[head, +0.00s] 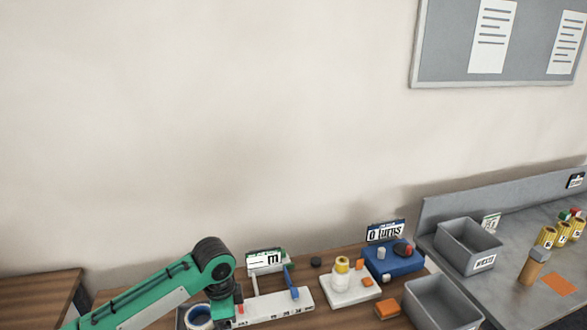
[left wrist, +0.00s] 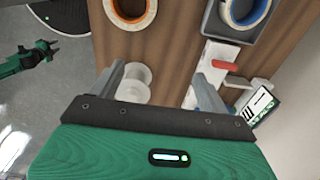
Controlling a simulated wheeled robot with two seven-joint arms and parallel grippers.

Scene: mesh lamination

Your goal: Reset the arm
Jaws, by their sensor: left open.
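My left arm (head: 150,295) is green and comes in low from the left in the head view. Its dark wrist bends down over the left part of the table, and its fingertips cannot be made out there. In the left wrist view my left gripper (left wrist: 160,82) is open, its two grey fingers wide apart. A white spool (left wrist: 135,83) stands below, close by the left-hand finger, and nothing shows held. A small green and black arm end at the left edge of that view looks like my right gripper (left wrist: 48,48); its jaws are too small to judge.
A white board (head: 275,308), a blue box (head: 398,263), a white block (head: 350,291) and a grey bin (head: 440,300) share the wooden table. Another grey bin (head: 468,246) stands on the grey bench at right. In the wrist view, tape rolls (left wrist: 130,12) lie at the top.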

